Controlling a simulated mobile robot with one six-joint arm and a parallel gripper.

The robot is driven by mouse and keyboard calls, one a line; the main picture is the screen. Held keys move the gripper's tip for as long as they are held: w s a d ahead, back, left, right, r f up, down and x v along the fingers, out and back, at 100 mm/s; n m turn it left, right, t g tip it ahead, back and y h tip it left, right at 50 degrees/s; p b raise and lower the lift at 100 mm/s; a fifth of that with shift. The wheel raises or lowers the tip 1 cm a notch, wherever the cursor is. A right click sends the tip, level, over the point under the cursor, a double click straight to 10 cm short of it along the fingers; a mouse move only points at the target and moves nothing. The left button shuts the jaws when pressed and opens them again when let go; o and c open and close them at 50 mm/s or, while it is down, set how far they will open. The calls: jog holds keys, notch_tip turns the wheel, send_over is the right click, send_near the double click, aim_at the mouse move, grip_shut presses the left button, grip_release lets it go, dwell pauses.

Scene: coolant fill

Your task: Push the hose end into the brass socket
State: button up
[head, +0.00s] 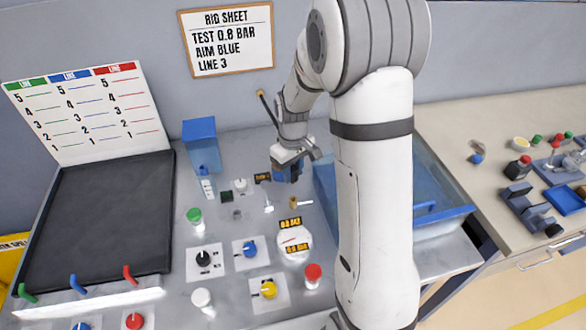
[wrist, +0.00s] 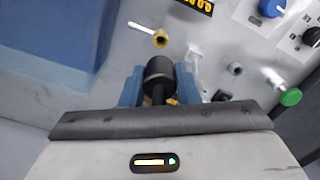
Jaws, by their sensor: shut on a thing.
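The brass socket (head: 293,203) stands on the grey panel, just below my gripper in the head view. In the wrist view the brass socket (wrist: 160,40) shows its open mouth, beyond the tip of the held piece. My gripper (head: 286,172) is above the panel, its blue fingers shut. In the wrist view my gripper (wrist: 160,92) holds the black hose end (wrist: 158,72) between its fingers. The hose end points toward the socket but appears apart from it. In the head view the fingers and wrist hide most of the hose end.
A blue tray (head: 438,210) lies right of the socket, partly behind my arm. A blue bin (head: 200,147) stands at the back left. Knobs, a gauge (head: 294,240) and a red button (head: 313,275) crowd the front panel. A grey socket (wrist: 236,69) sits right of the hose end.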

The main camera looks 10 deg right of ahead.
jog(key=shift+s+f+b, duration=0.1)
jog(key=shift+f+b, duration=2.25)
jog(key=shift+f, duration=0.6)
jog(key=shift+f+b, duration=0.1)
jog(key=shift+b, duration=0.35)
jog(key=shift+f, duration=0.35)
jog(key=shift+f+b, duration=0.95)
jog(key=shift+b, duration=0.05)
jog(key=shift+r, duration=0.25)
jog(key=shift+r+p, duration=0.75)
jog(key=shift+r, duration=0.2)
jog(key=shift+b, duration=0.3)
dwell(0.5)
